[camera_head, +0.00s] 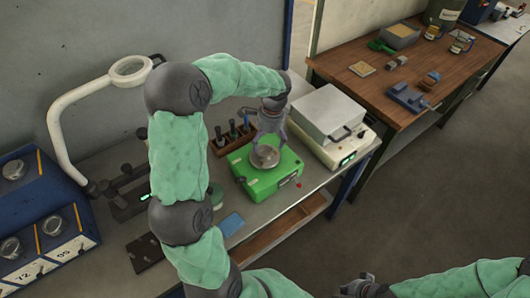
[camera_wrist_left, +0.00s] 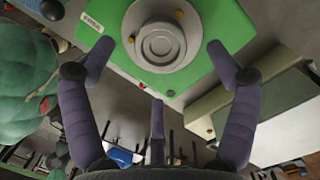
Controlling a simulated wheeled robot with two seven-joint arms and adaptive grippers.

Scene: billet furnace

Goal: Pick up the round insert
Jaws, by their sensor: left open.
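A green box-shaped machine (camera_head: 270,180) stands on the grey bench, with a round grey metal piece on top (camera_head: 264,157), seemingly the round insert. In the left wrist view the round insert (camera_wrist_left: 160,43) shows stepped rings and small brass-coloured parts at its rim, on the green top (camera_wrist_left: 196,22). My left gripper (camera_head: 270,125) is above the machine, pointing down. In the left wrist view its fingers (camera_wrist_left: 160,65) are spread open and empty, with the insert beyond them. My right gripper (camera_head: 362,288) is at the bottom edge of the head view; its fingers are unclear.
A white box-shaped device with a grey lid (camera_head: 327,115) stands close right of the green machine. A wooden rack with dark-handled tools (camera_head: 228,139) is behind it. A blue pad (camera_head: 231,223) lies in front-left. A wooden table (camera_head: 420,75) stands further right.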

